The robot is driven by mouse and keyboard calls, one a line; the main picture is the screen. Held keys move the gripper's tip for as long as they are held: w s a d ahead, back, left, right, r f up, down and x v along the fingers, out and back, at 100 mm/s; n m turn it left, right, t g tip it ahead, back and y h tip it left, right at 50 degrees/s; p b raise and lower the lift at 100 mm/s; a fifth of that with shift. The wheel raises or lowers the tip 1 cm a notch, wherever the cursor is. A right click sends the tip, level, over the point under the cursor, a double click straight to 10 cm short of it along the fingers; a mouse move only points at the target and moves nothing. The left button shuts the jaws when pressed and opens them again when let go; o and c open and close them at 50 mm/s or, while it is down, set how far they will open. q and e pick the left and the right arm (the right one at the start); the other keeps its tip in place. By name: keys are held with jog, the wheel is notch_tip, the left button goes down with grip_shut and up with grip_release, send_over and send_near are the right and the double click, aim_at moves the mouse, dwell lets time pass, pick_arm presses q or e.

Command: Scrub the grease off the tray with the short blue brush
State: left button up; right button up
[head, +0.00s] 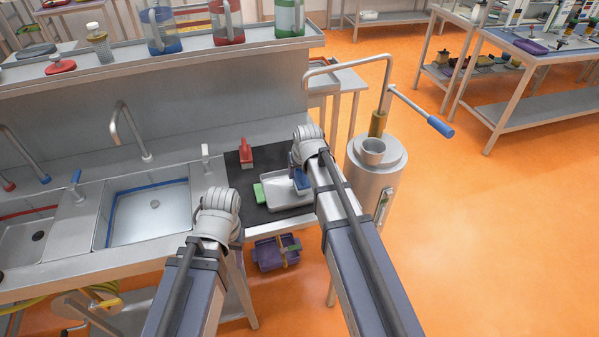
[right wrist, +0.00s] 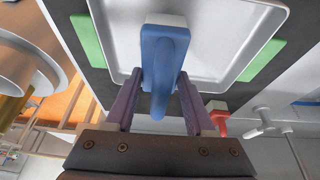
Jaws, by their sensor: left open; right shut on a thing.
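The pale metal tray (head: 284,193) lies on a dark mat, with its interior and rim also in the right wrist view (right wrist: 232,42). Green blocks sit at its two sides in the right wrist view. My right gripper (right wrist: 160,74) is shut on the short blue brush (right wrist: 163,50). The brush's pale head is over the tray interior; I cannot tell whether it touches. The brush also shows partly in the head view (head: 297,183), below my right wrist. My left gripper (head: 236,232) is open, left of the tray; its fingers are largely hidden. No grease can be made out.
A red tool (head: 246,153) stands on the mat (head: 238,180) behind the tray. A sink basin (head: 150,213) is to the left. A metal cylinder (head: 376,165) with a blue-handled lever stands close on the right. A purple bin (head: 270,256) is below the counter edge.

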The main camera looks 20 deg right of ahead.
jog(key=shift+r+p, duration=1.7)
jog(key=shift+r, duration=0.4)
notch_tip(320, 180, up, 3)
jog(key=p, duration=0.3)
jog(key=shift+r, duration=0.1)
